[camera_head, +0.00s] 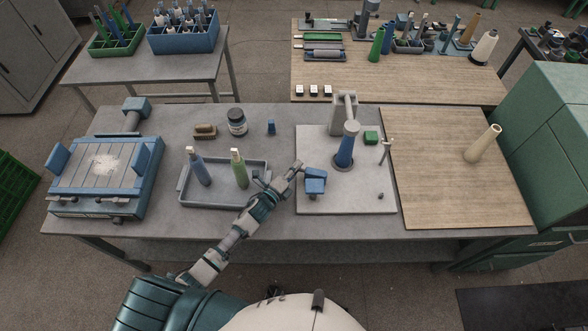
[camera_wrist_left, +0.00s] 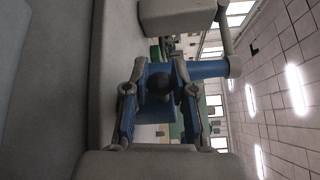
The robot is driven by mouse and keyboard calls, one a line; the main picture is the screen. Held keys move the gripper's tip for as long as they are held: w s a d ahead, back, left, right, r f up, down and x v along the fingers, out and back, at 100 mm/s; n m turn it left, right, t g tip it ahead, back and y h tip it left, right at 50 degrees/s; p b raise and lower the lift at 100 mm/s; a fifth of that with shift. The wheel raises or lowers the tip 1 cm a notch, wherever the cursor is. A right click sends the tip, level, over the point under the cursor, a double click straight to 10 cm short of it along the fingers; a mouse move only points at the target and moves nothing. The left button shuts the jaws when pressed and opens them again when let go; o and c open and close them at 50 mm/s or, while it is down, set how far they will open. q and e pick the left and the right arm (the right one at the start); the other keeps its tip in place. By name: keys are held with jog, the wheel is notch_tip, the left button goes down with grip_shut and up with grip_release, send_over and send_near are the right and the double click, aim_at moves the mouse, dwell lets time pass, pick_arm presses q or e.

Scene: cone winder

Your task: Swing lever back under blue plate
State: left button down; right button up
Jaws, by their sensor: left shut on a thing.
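The winder stands on a pale board (camera_head: 345,202) on the grey table. Its blue cone (camera_head: 346,152) with a grey cap is upright on the board, before a grey post (camera_head: 344,110). The small blue plate (camera_head: 316,186) is at the board's left side. My left gripper (camera_head: 296,168) reaches in just left of and behind the plate. In the left wrist view, its two fingers (camera_wrist_left: 158,78) close around a dark round knob (camera_wrist_left: 160,86), which I take as the lever's end, against a blue part. The rest of the lever is hidden. My right gripper is in neither view.
Left of the board, a grey tray (camera_head: 215,198) holds a blue bottle (camera_head: 200,172) and a green bottle (camera_head: 240,172). The brown mat (camera_head: 450,190) holds one cream cone (camera_head: 483,145).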

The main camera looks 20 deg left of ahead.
pick_arm(q)
jog(key=shift+w+f+m+g+h, duration=0.1)
jog(key=shift+w+m+g+h, duration=0.2)
jog(key=shift+m+h, duration=0.35)
jog(key=shift+w+f+m+g+h, duration=0.1)
jog(key=shift+w+m+g+h, duration=0.1)
jog(key=shift+m+g+h, duration=0.4)
jog(key=shift+w+d+h+b, duration=0.1)
jog(key=shift+w+h+b, duration=0.2)
jog(key=shift+h, duration=0.35)
jog(key=shift+d+f+m+g+h, duration=0.1)
jog(key=shift+d+m+g+h, duration=0.05)
jog(key=shift+m+g+h, duration=0.4)
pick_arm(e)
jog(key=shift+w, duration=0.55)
pick_arm(q)
jog(key=c, duration=0.9)
grip_release()
jog(key=shift+w, duration=0.1)
